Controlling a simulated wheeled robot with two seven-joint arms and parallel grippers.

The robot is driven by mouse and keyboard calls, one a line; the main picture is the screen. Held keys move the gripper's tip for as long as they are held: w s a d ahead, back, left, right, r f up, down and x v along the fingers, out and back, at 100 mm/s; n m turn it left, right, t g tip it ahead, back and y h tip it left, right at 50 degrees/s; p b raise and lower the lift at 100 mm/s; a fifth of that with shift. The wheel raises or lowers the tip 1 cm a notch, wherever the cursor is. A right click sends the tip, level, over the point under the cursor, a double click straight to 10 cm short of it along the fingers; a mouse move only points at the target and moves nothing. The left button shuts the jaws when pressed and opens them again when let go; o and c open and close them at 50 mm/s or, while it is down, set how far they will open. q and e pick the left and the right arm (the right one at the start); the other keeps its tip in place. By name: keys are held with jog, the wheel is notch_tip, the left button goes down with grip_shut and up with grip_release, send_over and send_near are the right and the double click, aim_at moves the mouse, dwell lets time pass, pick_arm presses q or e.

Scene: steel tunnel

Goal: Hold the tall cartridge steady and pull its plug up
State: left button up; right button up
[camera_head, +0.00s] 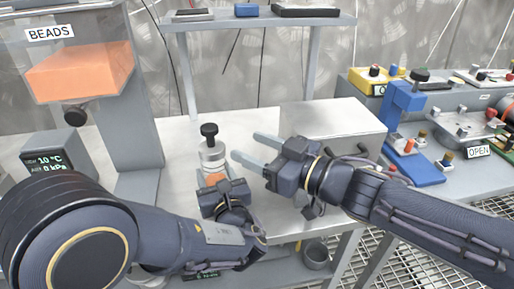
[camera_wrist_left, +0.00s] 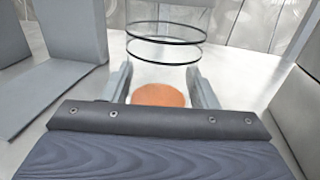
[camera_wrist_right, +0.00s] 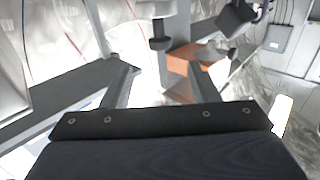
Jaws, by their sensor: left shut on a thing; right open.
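The tall cartridge (camera_head: 212,156) stands upright on the bench, a clear body with orange contents low inside. Its black plug (camera_head: 209,130) sits in the top. In the left wrist view, two black rings circle the clear body (camera_wrist_left: 165,41) above the orange part (camera_wrist_left: 158,95). My left gripper (camera_wrist_left: 160,82) is shut around the lower body, one finger on each side. In the head view, my left wrist hides the cartridge's foot. My right gripper (camera_head: 250,147) is open and empty, to the right of the cartridge, its fingers pointing left toward it at about plug height, apart from it.
A bead hopper (camera_head: 84,72) with orange contents stands at the left, above a small display box (camera_head: 50,158). A grey metal box (camera_head: 331,131) is behind my right gripper. A raised shelf (camera_head: 262,20) spans the back. A blue fixture (camera_head: 405,105) stands at the right.

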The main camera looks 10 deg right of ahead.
aim_at(203, 126)
jog(key=shift+o, duration=0.2)
jog(key=w+a+r+m+t+h, duration=0.15)
jog(key=w+m+t, duration=0.5)
jog(key=m, duration=1.45)
jog(key=s+f+m+g+y, duration=0.15)
jog(key=s+m+g, duration=0.45)
jog(key=m, duration=0.9)
jog(key=shift+g, duration=0.25)
jog(key=x, duration=1.2)
jog(key=shift+w+d, duration=0.2)
jog(key=shift+w, duration=0.05)
jog(key=shift+c, duration=0.2)
grip_shut()
